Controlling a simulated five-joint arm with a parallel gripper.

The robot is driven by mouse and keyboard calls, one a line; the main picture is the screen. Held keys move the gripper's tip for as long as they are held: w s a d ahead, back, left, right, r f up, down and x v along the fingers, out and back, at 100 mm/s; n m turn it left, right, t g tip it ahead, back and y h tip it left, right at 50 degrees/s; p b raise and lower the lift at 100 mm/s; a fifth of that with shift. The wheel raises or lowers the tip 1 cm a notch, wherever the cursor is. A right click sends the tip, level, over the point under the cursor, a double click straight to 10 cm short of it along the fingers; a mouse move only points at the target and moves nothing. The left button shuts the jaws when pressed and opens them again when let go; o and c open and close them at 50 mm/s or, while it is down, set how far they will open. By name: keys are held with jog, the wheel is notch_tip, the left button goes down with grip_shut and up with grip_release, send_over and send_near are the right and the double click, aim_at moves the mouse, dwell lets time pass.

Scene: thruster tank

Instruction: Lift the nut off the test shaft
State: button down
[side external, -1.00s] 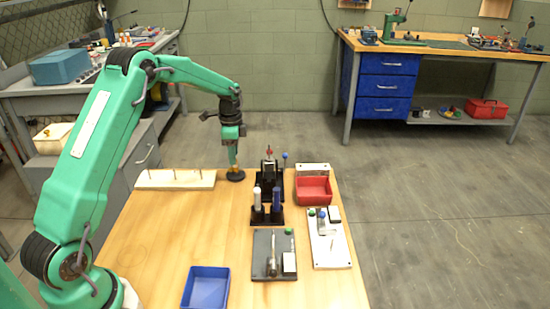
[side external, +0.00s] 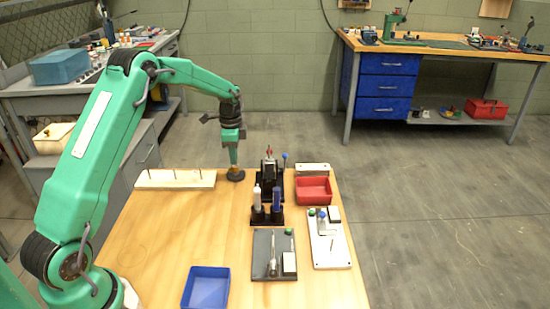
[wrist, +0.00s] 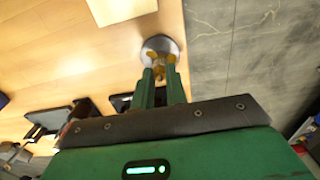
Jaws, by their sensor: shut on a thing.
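My gripper (side external: 233,164) points down at the far edge of the wooden table, over a small dark round base (side external: 236,175). In the wrist view my two green fingers (wrist: 160,82) are closed on a brass-coloured nut (wrist: 160,56), above the grey disc of the base (wrist: 171,45). The test shaft itself is hidden by the nut and the fingers. I cannot tell whether the nut is clear of the shaft.
A pale board with thin upright pegs (side external: 157,181) lies to the left. A black stand with tools (side external: 269,184) and a red bin (side external: 313,190) are to the right. A blue bin (side external: 206,288) is at the near side. The middle of the table (side external: 200,225) is clear.

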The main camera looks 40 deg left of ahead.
jog(key=shift+r, duration=0.15)
jog(key=shift+r, duration=0.55)
jog(key=r, duration=0.3)
jog(key=shift+d+r, duration=0.1)
jog(key=shift+d, duration=0.2)
jog(key=s+d+r, duration=0.2)
jog(key=d+r, duration=0.4)
jog(key=d, duration=0.5)
jog(key=shift+r, duration=0.2)
